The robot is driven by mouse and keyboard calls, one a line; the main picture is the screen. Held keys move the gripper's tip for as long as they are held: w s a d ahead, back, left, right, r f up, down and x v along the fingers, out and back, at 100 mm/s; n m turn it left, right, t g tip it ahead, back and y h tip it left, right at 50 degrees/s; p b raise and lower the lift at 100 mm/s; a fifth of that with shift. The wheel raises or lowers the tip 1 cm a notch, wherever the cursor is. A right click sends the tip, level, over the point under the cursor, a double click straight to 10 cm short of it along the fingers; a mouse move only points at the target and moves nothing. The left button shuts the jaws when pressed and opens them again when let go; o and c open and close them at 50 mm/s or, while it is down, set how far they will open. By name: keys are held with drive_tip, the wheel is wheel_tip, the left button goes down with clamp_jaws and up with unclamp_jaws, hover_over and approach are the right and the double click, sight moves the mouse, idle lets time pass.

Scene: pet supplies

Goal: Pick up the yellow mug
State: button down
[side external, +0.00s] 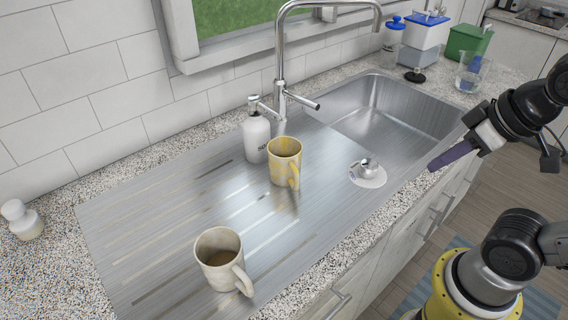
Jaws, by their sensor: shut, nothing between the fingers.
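The yellow mug (284,163) stands upright on the metal draining board, with its handle toward the front right. A white soap bottle stands close behind it on the left. My gripper (434,166) is at the right, over the front edge of the counter by the sink. It is shut, empty and well apart from the mug, pointing left. A second mug, cream coloured (219,256), stands nearer the front left of the draining board with its handle to the front right.
The soap bottle (255,138) and the tall tap (281,75) stand behind the yellow mug. A small silver item on a white disc (367,174) lies between the mug and my gripper. The sink basin (395,108) is at the back right. The draining board between the mugs is clear.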

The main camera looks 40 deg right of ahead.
idle(0.4)
unclamp_jaws()
idle(0.4)
